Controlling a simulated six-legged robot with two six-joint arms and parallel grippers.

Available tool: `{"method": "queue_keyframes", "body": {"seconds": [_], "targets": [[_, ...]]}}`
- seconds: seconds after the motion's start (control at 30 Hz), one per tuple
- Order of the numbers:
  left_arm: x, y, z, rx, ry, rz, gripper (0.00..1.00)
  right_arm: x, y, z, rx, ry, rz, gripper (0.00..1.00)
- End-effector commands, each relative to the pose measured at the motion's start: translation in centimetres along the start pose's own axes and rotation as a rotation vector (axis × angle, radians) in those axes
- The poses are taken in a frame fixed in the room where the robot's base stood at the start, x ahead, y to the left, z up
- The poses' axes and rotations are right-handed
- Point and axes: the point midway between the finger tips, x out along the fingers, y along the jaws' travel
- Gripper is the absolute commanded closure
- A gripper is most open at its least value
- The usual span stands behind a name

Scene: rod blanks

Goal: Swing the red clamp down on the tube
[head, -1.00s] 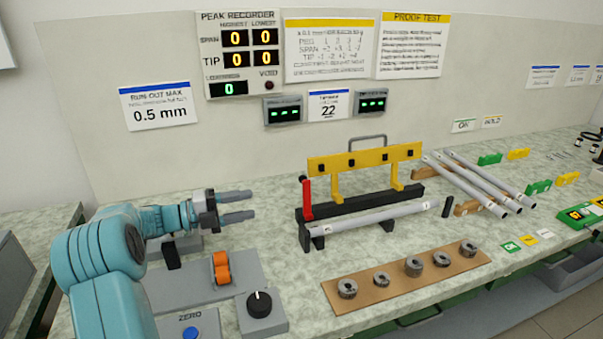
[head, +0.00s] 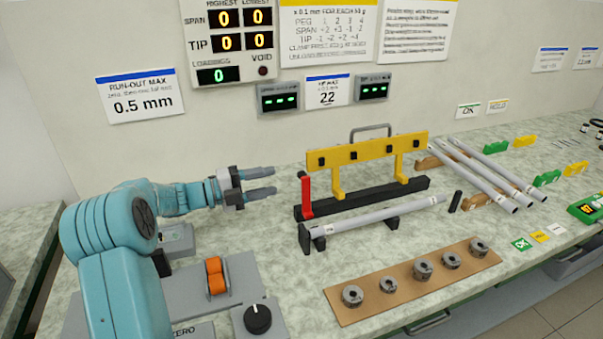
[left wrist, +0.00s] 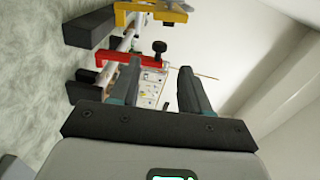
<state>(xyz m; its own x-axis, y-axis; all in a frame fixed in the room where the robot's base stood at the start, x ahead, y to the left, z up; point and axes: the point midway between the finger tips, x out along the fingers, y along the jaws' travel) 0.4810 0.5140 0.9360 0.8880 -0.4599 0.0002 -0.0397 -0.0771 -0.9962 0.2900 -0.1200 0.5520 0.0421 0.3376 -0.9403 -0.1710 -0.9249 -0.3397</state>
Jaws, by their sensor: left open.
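The red clamp (head: 306,196) stands upright at the left end of the black fixture, with a dark knob at its top. In the left wrist view the red clamp (left wrist: 118,57) lies beyond my fingers, its black knob beside them. The grey tube (head: 375,220) rests on black supports in front of the yellow-barred fixture; its left end is by the clamp's foot. My left gripper (head: 262,183) is open and empty, left of the clamp and apart from it. It also shows in the left wrist view (left wrist: 158,90). My right gripper is not in view.
The yellow bar (head: 368,151) stands behind the tube. A brown board (head: 405,289) with several grey rings lies in front. A grey box with an orange switch (head: 215,277) and a black-knob box (head: 258,318) sit below my left arm. More tubes (head: 484,177) lie at right.

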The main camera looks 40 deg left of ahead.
Motion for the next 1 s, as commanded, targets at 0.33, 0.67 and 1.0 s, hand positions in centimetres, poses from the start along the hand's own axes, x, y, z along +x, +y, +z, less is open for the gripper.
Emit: {"method": "queue_keyframes", "body": {"seconds": [0.33,0.67,1.0], "targets": [[7.7,0.0,0.0,0.0,0.004,-0.001,0.53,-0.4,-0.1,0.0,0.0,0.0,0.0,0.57],[9.7,0.0,0.4,0.0,-0.001,0.001,0.53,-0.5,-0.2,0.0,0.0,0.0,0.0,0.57],[9.6,0.0,0.4,0.0,0.0,0.0,1.0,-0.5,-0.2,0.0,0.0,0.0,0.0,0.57]]}}
